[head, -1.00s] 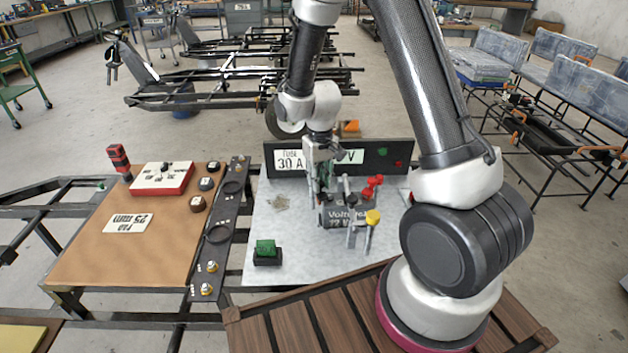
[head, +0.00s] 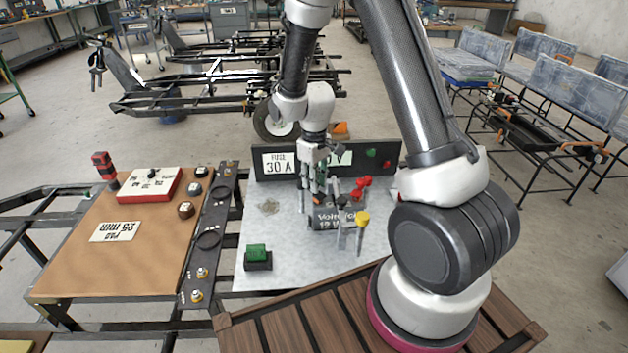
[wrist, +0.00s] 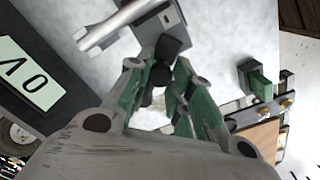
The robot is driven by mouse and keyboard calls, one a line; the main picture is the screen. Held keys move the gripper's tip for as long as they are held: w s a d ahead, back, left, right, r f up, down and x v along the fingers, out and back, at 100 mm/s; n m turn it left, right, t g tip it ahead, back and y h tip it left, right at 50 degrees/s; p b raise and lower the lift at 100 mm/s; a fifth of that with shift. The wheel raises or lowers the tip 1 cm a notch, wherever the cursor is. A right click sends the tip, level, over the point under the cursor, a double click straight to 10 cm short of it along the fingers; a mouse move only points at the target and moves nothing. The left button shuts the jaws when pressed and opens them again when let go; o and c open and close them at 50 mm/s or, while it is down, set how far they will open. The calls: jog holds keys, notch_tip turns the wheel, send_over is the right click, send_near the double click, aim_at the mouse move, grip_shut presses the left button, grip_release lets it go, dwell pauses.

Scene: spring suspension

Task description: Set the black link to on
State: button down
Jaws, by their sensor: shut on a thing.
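A grey block with a bright metal rod (wrist: 118,25) lies just beyond the fingertips. I cannot read the link's position from these views.
A red-knobbed part (head: 363,183) and a yellow-knobbed lever (head: 362,219) stand right of the gripper. A green block on a black base (head: 257,257) sits front left. An upright black board with labels (head: 262,148) borders the back. The panel's front middle is clear.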

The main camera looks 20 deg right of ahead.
jog(key=c, duration=1.2)
grip_release()
jog(key=shift+r, duration=0.1)
notch_tip(320, 180, up, 12)
